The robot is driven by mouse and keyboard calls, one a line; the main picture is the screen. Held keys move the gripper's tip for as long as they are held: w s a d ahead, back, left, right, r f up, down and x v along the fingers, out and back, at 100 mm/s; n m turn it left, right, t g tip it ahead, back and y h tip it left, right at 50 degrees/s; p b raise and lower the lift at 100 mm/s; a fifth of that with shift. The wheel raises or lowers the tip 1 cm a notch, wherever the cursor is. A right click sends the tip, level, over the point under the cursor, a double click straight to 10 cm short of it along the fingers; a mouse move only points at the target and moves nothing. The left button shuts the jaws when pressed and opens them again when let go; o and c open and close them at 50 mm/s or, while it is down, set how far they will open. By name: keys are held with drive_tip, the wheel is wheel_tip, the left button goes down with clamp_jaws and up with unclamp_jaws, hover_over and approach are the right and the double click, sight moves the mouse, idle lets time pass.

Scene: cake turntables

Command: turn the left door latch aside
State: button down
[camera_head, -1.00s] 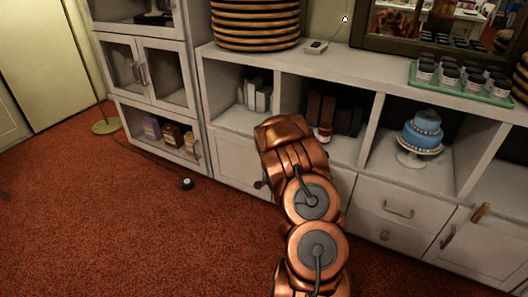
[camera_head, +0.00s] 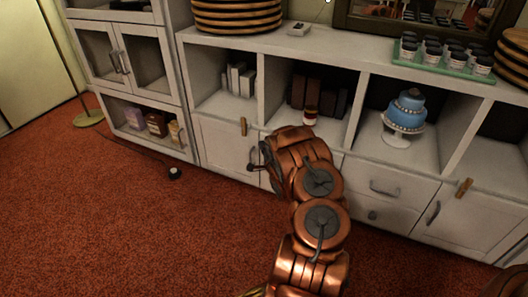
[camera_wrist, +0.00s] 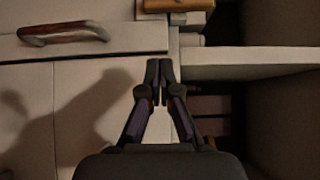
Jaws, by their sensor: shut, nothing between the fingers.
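The left door latch (camera_head: 243,126) is a small wooden bar standing upright at the top edge of the left lower door (camera_head: 222,146). In the wrist view the latch (camera_wrist: 177,5) shows at the top edge, partly cut off. My gripper (camera_wrist: 159,70) is shut and empty in the wrist view, with its tips below the latch in the picture and apart from it. The door's handle (camera_wrist: 64,32) lies to the left there. In the head view my copper arm stands just right of the latch and hides most of the gripper.
A second wooden latch (camera_head: 464,187) sits on the right door. Open shelves above hold dark books (camera_head: 318,92) and a blue cake on a stand (camera_head: 405,110). A shelf board (camera_wrist: 245,62) juts beside my gripper.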

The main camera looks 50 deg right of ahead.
sight(247, 130)
drive_tip(key=w+b, duration=0.1)
drive_tip(key=w, duration=0.1)
drive_tip(key=w+d+b, duration=0.1)
drive_tip(key=w, duration=0.2)
drive_tip(key=w+d+b, duration=0.1)
drive_tip(key=w, duration=0.2)
drive_tip(key=shift+b, duration=0.35)
drive_tip(key=shift+w+a, duration=0.25)
drive_tip(key=shift+w, duration=0.25)
